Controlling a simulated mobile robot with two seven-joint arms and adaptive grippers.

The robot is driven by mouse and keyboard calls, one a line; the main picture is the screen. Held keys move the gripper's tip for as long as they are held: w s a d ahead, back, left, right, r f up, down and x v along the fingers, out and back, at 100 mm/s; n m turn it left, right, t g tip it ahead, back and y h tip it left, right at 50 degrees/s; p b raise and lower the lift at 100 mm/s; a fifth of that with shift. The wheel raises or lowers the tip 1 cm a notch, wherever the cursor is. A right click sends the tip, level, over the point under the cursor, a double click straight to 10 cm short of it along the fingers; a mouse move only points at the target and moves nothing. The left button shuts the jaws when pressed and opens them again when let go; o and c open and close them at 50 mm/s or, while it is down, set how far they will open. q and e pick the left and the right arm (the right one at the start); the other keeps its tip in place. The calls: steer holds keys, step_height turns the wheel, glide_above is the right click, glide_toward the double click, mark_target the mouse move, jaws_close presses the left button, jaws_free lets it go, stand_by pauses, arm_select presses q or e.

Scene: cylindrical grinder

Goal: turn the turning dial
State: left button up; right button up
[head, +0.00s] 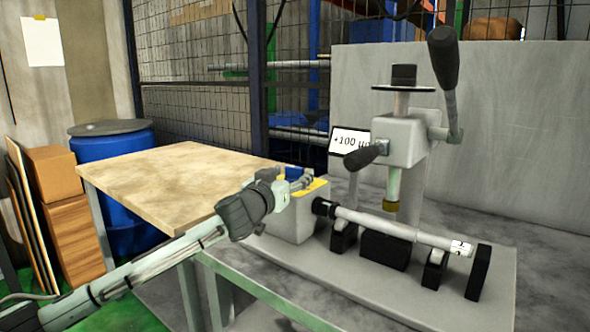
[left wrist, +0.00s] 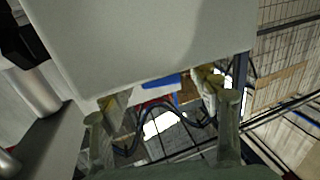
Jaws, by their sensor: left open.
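The cylindrical grinder (head: 413,140) stands on a grey base plate, with a grey head, black-handled levers and a black knob (head: 404,75) on top. A grey box (head: 291,222) with a yellow top stands at the left of the plate. A black round collar (head: 323,208) sits where a pale horizontal cylinder (head: 378,223) meets this box. I cannot tell which round part is the turning dial. My left gripper (head: 303,183) is open over the box's yellow top, beside a blue part (head: 298,172). In the left wrist view its fingers (left wrist: 166,112) are spread below a large grey surface (left wrist: 150,45).
A beige-topped table (head: 180,175) is left of the machine. A blue barrel (head: 108,150) and stacked brown boxes (head: 57,200) stand farther left. A grey panel (head: 500,130) rises behind the grinder, and a wire mesh fence (head: 195,85) stands behind the table.

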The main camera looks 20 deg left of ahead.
arm_select(q)
steer(key=shift+w+d, duration=0.1)
steer(key=shift+w, duration=0.95)
arm_select(e)
steer(key=shift+s+d+f, duration=0.1)
steer(key=shift+s+f, duration=0.25)
steer(key=shift+f, duration=0.2)
arm_select(q)
steer(key=shift+c, duration=0.5)
steer(key=c, duration=1.1)
steer(key=shift+f, duration=0.1)
arm_select(e)
steer(key=shift+f, duration=0.1)
arm_select(q)
steer(key=n+y+b, duration=0.2)
steer(key=y, duration=0.1)
steer(key=shift+d+f, duration=0.15)
steer(key=n+g+y+b, duration=0.1)
steer(key=n+y+b, duration=0.1)
steer(key=y, duration=0.3)
steer(key=shift+n+b, duration=0.4)
steer(key=shift+n, duration=0.3)
steer(key=shift+a+r+n+g+y, duration=0.2)
steer(key=shift+n+g+y, duration=0.1)
steer(key=shift+y, duration=0.3)
arm_select(e)
steer(key=w+r, duration=0.4)
steer(key=r, duration=0.9)
steer(key=shift+a+r+t, duration=0.35)
steer(key=shift+r+t, duration=0.05)
